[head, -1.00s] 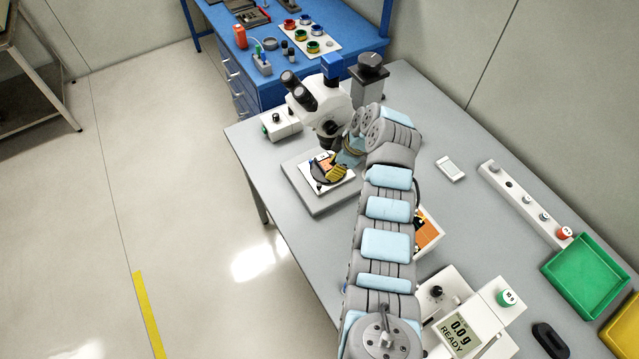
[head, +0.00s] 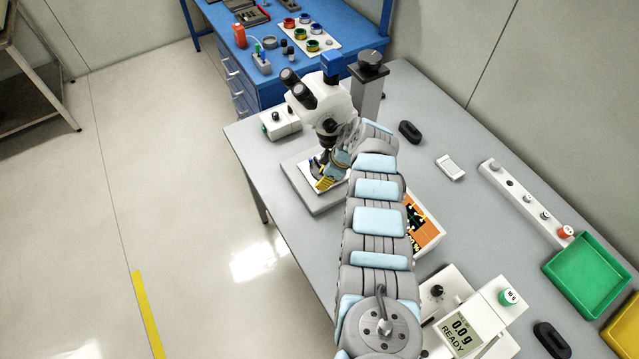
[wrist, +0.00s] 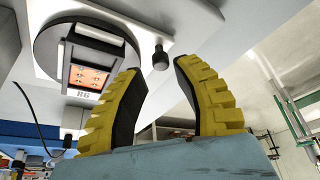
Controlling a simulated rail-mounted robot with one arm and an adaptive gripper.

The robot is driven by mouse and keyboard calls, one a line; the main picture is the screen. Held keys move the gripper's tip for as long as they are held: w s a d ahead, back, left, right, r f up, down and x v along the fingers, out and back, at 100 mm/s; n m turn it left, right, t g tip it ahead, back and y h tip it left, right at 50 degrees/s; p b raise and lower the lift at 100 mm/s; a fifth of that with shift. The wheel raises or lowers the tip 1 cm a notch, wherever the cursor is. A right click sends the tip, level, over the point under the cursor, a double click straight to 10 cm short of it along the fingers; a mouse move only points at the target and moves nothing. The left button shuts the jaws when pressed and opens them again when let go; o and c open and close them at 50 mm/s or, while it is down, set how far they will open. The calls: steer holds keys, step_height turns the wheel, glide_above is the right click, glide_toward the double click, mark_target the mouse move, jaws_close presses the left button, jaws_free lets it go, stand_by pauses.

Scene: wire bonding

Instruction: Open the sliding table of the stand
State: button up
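The microscope stand has a grey base (head: 322,205) with a white sliding table (head: 306,172) on top, below the microscope head (head: 325,105). In the wrist view the white table (wrist: 190,22) carries a dark round disc (wrist: 48,50) with a framed orange chip (wrist: 88,77). A small black knob (wrist: 160,58) sticks out at the table's edge. My gripper (wrist: 158,68) is open, its yellow ribbed fingers apart, with the knob showing between the fingertips. I cannot tell whether either finger touches it. In the head view my gripper (head: 325,184) is at the table's front, and my arm hides the table's right part.
A white control box (head: 281,122) stands left of the microscope. An orange board (head: 421,228) in a white tray and a scale (head: 462,333) are right of my arm. A green tray (head: 588,275) is farther right.

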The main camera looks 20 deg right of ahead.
steer(key=shift+b+x, duration=1.35)
steer(key=shift+x, duration=0.2)
jaws_close()
